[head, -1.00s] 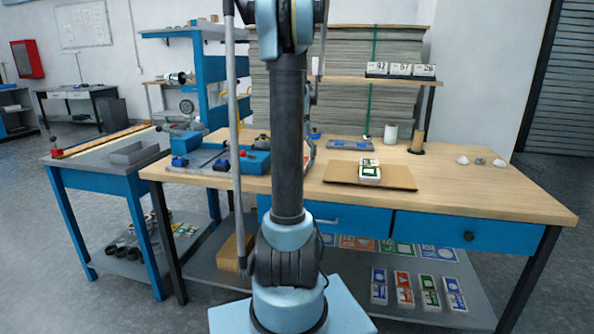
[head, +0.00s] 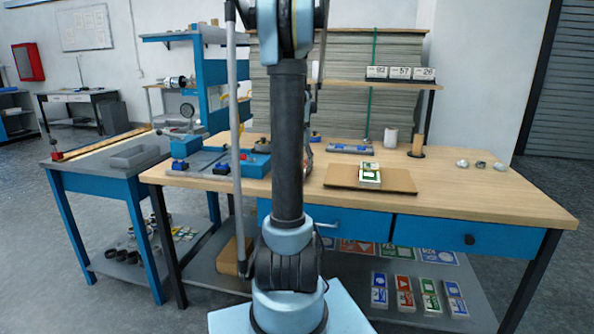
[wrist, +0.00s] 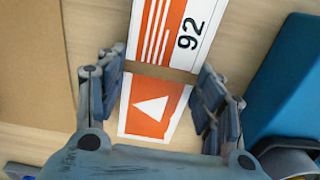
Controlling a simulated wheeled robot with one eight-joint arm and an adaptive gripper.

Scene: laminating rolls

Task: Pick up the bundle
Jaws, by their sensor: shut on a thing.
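The bundle (wrist: 175,35) is an orange and white stack of cards with a "92" and a white triangle, wrapped by a brown band, in the wrist view. My gripper (wrist: 160,74) has one finger on each side of it, near the band, and is shut on it. The pale wooden tabletop (wrist: 90,25) lies beneath; I cannot tell whether the bundle touches it. In the head view my arm hides the bundle and most of the gripper.
A brown board (head: 395,183) carries a green and white bundle (head: 370,175) to the right. Blue trays and fixtures (head: 257,165) stand left of my arm. A white cup (head: 391,136) and a wooden post (head: 417,146) are at the back. The table's right front is clear.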

